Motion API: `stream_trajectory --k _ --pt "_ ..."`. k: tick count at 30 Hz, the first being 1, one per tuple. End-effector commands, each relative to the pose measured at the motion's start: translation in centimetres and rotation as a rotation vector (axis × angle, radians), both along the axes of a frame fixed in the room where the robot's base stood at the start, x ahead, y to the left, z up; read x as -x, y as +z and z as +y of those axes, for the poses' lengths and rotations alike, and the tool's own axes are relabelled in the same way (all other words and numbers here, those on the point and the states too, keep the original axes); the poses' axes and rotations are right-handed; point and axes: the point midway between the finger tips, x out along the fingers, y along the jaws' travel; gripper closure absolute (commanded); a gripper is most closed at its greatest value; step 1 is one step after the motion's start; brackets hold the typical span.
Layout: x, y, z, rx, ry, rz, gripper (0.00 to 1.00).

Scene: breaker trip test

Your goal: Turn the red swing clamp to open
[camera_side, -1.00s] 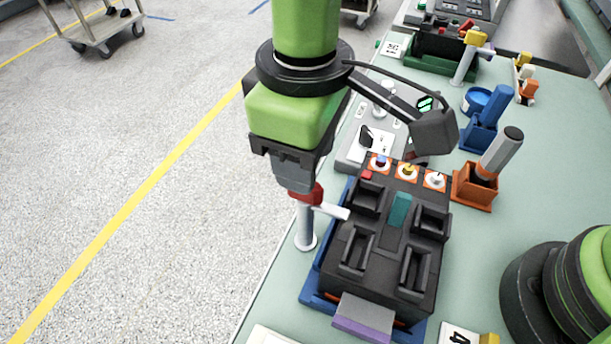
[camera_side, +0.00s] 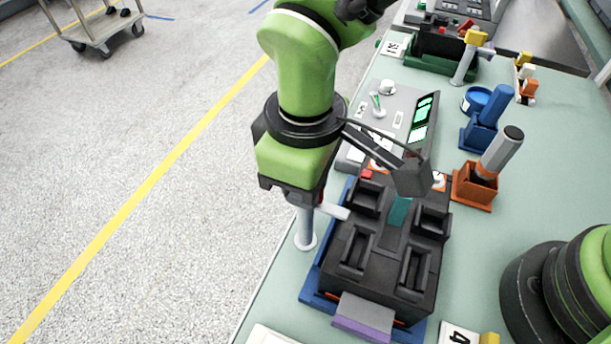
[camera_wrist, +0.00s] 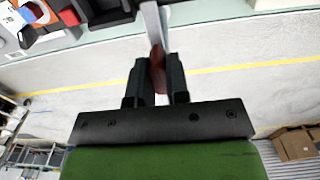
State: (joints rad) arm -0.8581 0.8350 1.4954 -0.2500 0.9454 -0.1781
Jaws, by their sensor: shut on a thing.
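The swing clamp (camera_side: 306,232) is a pale post at the left edge of the black breaker block (camera_side: 385,245), with a red top and a grey arm pointing right over the block's edge. My gripper (camera_side: 306,198) is down over the red top and hides most of it in the side view. In the wrist view, my gripper (camera_wrist: 158,82) has its two dark fingers shut on the red part (camera_wrist: 158,72) of the clamp. The clamp's grey arm (camera_wrist: 153,22) runs away from the fingers toward the block.
The block sits in a blue tray (camera_side: 313,297). Behind it stands a grey panel (camera_side: 372,108) with lit green displays. An orange holder (camera_side: 473,188) with a grey cylinder and a blue holder (camera_side: 478,137) stand to the right. Open floor lies left of the bench.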

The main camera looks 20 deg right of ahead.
Motion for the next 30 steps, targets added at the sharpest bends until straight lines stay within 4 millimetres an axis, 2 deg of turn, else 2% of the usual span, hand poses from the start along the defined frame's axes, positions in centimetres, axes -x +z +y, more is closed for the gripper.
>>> stream_trajectory --k 11,30 --pt "0.0 0.06 0.03 0.0 -0.112 0.0 1.0" --pt "-0.01 0.08 0.02 0.0 -0.688 0.0 1.0"
